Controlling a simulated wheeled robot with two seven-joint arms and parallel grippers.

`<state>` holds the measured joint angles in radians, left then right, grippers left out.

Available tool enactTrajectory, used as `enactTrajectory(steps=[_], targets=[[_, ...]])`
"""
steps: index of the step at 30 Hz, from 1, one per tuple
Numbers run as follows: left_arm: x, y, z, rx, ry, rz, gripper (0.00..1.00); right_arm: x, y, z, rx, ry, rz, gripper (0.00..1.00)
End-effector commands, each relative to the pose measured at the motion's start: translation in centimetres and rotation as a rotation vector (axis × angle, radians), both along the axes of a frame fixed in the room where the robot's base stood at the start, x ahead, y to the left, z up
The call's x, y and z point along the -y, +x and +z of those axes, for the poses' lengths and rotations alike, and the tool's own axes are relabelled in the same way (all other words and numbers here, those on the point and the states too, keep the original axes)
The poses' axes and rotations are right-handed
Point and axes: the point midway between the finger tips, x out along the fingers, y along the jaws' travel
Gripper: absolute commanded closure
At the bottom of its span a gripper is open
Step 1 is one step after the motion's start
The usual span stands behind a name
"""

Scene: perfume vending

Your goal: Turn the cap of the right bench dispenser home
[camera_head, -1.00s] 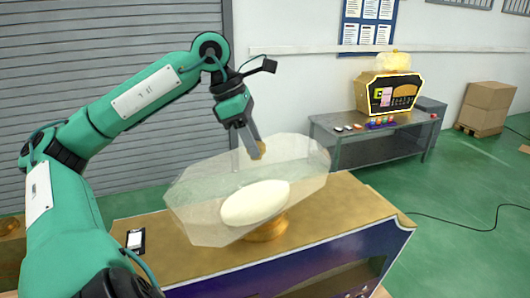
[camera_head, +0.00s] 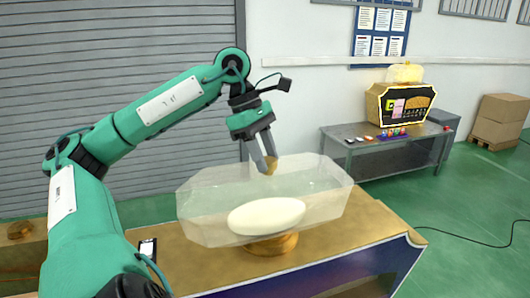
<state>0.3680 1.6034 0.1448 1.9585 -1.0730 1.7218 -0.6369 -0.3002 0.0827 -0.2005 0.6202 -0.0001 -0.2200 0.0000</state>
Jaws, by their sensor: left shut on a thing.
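My left gripper (camera_head: 269,166) points down at the top of a large clear faceted case (camera_head: 200,205). It is shut on a small round gold piece (camera_head: 271,167), perhaps a cap, at the upper edge of the case. The fingers partly hide this piece, so its turn and seating cannot be told. Inside the case a white oval body (camera_head: 266,216) sits above a round gold base (camera_head: 272,244). Farther back, a black and gold dispenser (camera_head: 405,104) with a pale yellow top (camera_head: 404,73) stands on a grey bench. My right gripper is not in view.
The case stands on a wooden-topped counter (camera_head: 370,220) with a dark purple front. A small black and white device (camera_head: 148,248) lies on it at the left. The grey bench (camera_head: 345,145) carries several small coloured items. Cardboard boxes (camera_head: 500,120) stand at the far right.

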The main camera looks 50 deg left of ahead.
Motion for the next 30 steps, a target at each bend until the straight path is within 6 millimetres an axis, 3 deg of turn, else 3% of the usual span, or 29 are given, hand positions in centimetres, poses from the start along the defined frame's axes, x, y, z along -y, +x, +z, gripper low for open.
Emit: enactTrajectory(steps=[8, 9, 12, 23, 30], targets=[[0.0, 0.0, 0.0, 0.001, 0.000, -0.003, 1.00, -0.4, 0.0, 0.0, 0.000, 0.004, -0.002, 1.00], [0.0, 0.0, 0.0, 0.001, 0.000, -0.003, 0.59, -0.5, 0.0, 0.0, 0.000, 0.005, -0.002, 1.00], [0.0, 0.0, 0.0, 0.001, 0.000, -0.003, 0.41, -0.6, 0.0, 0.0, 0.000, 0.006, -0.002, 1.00], [-0.1, 0.0, 0.3, 0.000, 0.001, 0.000, 0.41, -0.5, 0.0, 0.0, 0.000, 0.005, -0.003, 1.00], [-1.2, -0.5, 3.1, 0.001, 0.004, 0.003, 0.41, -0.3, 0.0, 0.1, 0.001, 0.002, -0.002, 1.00]])
